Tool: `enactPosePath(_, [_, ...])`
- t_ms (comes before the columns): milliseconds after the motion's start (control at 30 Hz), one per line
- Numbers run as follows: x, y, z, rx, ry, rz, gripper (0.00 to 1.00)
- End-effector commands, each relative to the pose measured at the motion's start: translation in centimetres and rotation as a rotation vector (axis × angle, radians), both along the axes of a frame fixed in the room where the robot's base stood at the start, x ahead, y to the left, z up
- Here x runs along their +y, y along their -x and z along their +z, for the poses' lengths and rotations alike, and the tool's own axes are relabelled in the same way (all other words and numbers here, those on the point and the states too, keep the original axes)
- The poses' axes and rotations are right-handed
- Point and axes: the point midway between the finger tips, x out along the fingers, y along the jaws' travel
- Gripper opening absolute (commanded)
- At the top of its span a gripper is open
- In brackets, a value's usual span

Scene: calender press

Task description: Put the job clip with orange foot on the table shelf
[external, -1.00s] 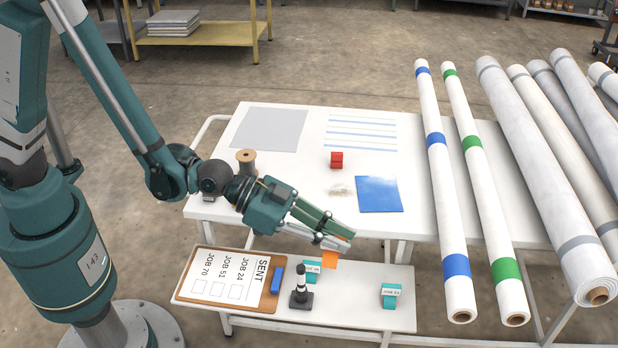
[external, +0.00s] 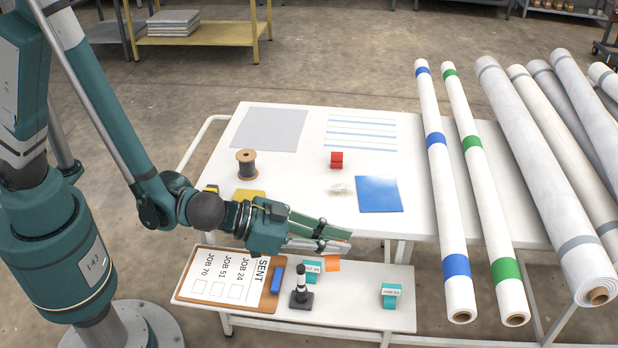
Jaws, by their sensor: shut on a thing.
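The orange foot (external: 333,263) of the job clip shows just below the tips of my gripper (external: 336,243); the rest of the clip is mostly hidden by the fingers. My gripper is shut on it, at the front edge of the white table and above the lower table shelf (external: 350,312). In the picture the orange foot appears right of the left teal-footed clip (external: 313,272); its exact height over the shelf cannot be told. Another teal-footed clip (external: 391,296) stands at the shelf's right.
On the shelf are a clipboard (external: 225,285) marked SENT, a blue block (external: 277,280) and a black-and-white post (external: 301,290). The shelf is bare between the post and the right clip. The tabletop holds a spool (external: 246,164), red piece (external: 337,160) and blue sheet (external: 379,194). Long rolls lie right.

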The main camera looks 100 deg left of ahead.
Motion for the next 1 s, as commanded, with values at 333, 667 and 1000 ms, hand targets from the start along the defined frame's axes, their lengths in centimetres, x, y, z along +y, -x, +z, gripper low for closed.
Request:
enactPosePath(333, [1.6,-0.3,0.7,-0.002,-0.004,0.268,0.0])
enactPosePath(667, [3.3,-0.8,4.1,-0.005,-0.005,0.577,0.0])
enactPosePath(1000, [3.7,-1.2,9.2,-0.004,-0.007,0.815,0.0])
